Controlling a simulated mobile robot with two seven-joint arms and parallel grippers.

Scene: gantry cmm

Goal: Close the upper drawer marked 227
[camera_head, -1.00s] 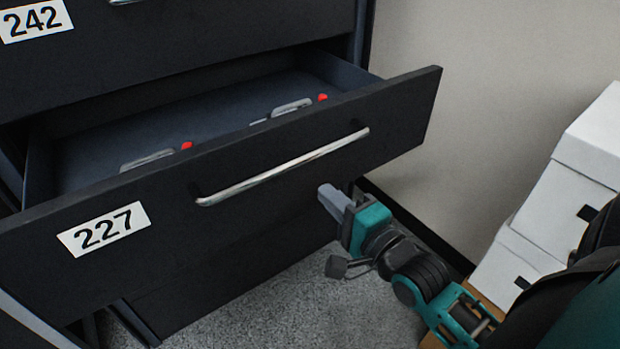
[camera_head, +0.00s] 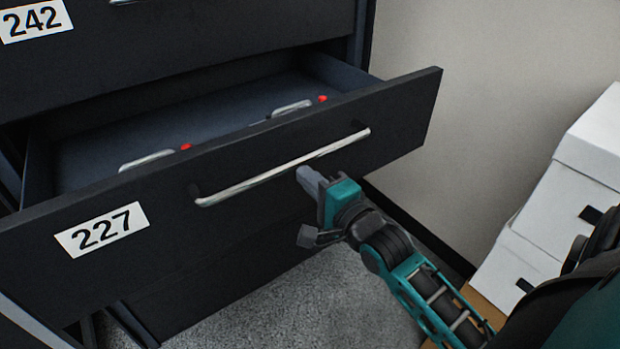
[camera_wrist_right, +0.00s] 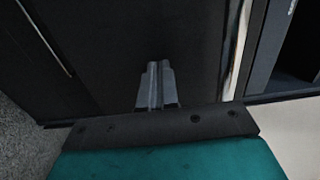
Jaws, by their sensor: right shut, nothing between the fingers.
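The drawer marked 227 (camera_head: 240,215) is black and stands open in the head view, its inside showing behind the front. Its silver bar handle (camera_head: 285,168) runs across the front and also shows at the right in the right wrist view (camera_wrist_right: 236,50). The label 227 (camera_head: 101,229) is at the front's left. My left gripper is not in view.
A closed drawer marked 242 (camera_head: 150,50) is above. Tools with red ends (camera_head: 290,108) lie inside the open drawer. White boxes (camera_head: 560,200) are stacked at the right by the beige wall (camera_head: 480,90). Grey carpet (camera_head: 300,300) below is clear.

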